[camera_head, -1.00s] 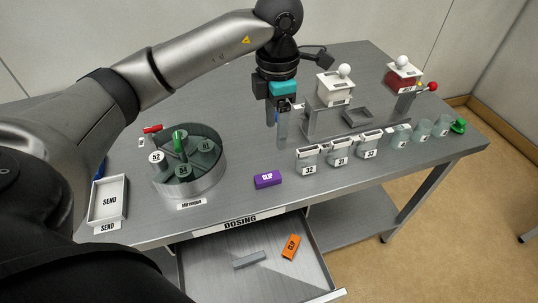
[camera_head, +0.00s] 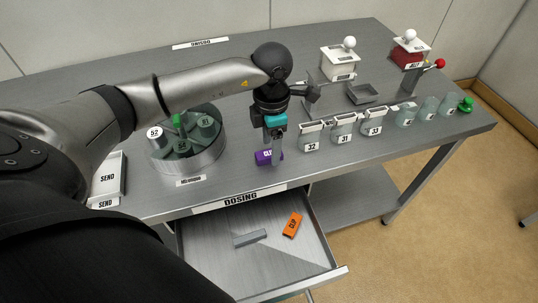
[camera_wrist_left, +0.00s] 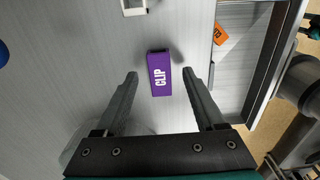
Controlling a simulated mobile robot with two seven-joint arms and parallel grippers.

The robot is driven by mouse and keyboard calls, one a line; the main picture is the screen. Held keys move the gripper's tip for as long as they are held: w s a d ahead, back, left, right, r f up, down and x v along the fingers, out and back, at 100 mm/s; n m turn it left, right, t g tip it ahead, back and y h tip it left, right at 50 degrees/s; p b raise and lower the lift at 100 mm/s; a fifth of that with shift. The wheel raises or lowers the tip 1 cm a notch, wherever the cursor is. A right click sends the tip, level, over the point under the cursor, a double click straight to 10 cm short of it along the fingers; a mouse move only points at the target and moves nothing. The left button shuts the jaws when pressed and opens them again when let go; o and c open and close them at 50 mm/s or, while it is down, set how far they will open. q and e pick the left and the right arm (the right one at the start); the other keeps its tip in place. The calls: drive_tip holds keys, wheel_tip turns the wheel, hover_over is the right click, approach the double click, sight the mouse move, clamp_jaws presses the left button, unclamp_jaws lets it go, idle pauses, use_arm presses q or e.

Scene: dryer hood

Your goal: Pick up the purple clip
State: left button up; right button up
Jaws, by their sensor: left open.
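The purple clip (camera_head: 263,157) lies on the grey metal table near its front edge, beside the round holder. In the left wrist view the purple clip (camera_wrist_left: 160,74) shows whole, with white CLIP lettering, just past the fingertips and centred between them. My left gripper (camera_head: 273,157) points down over the clip, and its fingers hide part of it in the head view. My right gripper is not in view.
The round holder (camera_head: 187,165) with several cups stands left of the clip. Labelled jars (camera_head: 343,132) stand to the right. An open drawer (camera_head: 290,268) below the table edge holds an orange clip (camera_head: 292,225) and a grey bar (camera_head: 250,238).

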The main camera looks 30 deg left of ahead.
use_arm(q)
drive_tip(key=shift+f, duration=0.9)
clamp_jaws()
